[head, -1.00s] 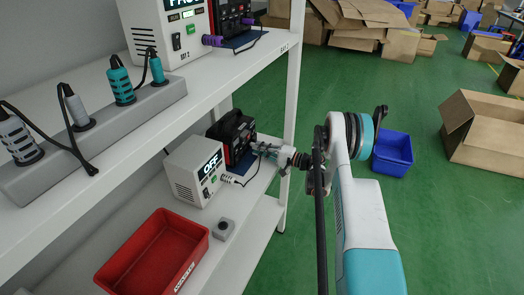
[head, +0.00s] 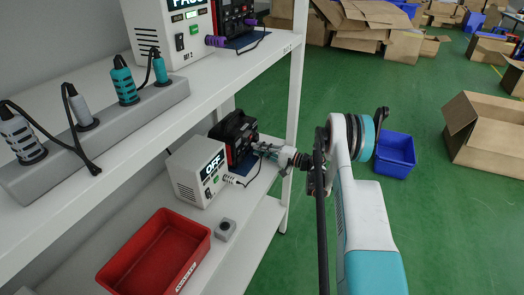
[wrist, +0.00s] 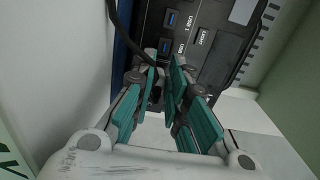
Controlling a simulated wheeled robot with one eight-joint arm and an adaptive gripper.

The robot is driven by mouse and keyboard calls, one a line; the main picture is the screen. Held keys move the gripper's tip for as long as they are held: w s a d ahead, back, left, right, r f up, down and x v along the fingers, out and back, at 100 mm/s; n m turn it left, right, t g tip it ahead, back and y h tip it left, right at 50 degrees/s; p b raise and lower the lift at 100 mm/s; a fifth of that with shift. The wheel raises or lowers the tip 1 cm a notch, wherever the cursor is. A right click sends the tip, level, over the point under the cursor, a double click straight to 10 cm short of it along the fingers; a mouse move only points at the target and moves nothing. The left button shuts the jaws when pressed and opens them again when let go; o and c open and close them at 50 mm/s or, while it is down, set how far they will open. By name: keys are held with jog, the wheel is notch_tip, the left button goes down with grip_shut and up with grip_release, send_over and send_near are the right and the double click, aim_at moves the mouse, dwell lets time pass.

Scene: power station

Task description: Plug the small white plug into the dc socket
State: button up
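The power station (head: 233,136) is a black box on the lower shelf; its port face with blue USB ports fills the top of the wrist view (wrist: 205,45). My gripper (head: 262,148) is right at this face. In the wrist view, my gripper's teal fingers (wrist: 161,75) are nearly together, with a narrow gap. A black cable (wrist: 127,40) runs in between the fingertips, closed on its plug end. The plug end and the dc socket are hidden there, so I cannot tell whether the plug is seated. The cable's other white end (head: 229,180) is at the white OFF box (head: 196,172).
A red bin (head: 155,252) and a small grey button box (head: 225,229) stand nearer on the lower shelf. A shelf post (head: 296,85) rises just beyond my gripper. The upper shelf holds a power strip (head: 60,160) and a similar white box (head: 170,35). Green floor is right.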

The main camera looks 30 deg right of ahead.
jog(key=o, duration=0.3)
jog(key=shift+o, duration=0.2)
jog(key=v, duration=1.2)
